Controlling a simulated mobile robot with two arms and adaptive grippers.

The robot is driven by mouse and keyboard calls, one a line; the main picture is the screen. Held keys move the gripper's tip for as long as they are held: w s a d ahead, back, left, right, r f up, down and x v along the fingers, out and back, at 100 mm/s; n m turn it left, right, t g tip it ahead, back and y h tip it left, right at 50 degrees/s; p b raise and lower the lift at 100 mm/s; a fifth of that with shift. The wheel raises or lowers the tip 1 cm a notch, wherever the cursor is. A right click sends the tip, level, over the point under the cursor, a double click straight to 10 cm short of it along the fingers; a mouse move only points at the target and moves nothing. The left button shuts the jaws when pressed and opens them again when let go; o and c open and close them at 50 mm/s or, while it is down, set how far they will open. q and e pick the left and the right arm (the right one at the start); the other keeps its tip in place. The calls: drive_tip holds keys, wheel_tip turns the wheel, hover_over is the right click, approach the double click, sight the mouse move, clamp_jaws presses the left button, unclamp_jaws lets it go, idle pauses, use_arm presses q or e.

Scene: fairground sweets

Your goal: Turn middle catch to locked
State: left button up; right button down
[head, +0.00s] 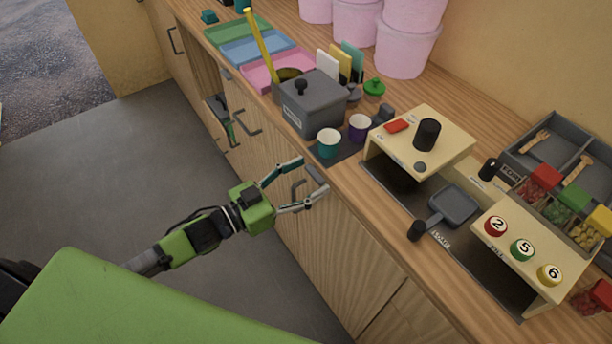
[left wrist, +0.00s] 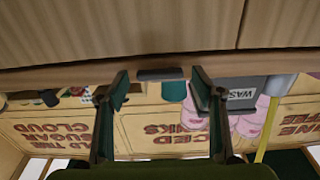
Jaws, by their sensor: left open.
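A dark grey catch (head: 314,172) sits at the front edge of the wooden counter, below the teal cup. It also shows in the left wrist view (left wrist: 162,74) as a short flat bar lying crosswise against the wood. My left gripper (head: 309,176) is open around the catch, one finger at each side. In the left wrist view a small gap shows between the bar and each fingertip. Another grey catch (head: 225,73) shows farther along the counter edge. I cannot read any locked marking. My right gripper is not in view.
On the counter (head: 345,185) stand a teal cup (head: 329,143), a purple cup (head: 359,127) and a grey bin (head: 313,104) close behind the catch. A beige stand (head: 448,131) and a small pan (head: 455,205) are to the right. Dark door handles (head: 247,122) stick out below; the floor in front is clear.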

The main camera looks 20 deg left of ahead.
use_arm(q)
drive_tip(key=shift+c, duration=0.7)
drive_tip(key=c, duration=1)
drive_tip(key=shift+o, duration=0.2)
drive_tip(key=shift+m, duration=0.4)
drive_tip(key=m+b, duration=0.1)
drive_tip(key=m, duration=0.4)
drive_tip(key=f+m+b, duration=0.1)
drive_tip(key=m, duration=0.5)
drive_tip(key=w+a+f+m+b, duration=0.1)
drive_tip(key=m, duration=0.5)
drive_tip(key=shift+a+f, duration=0.1)
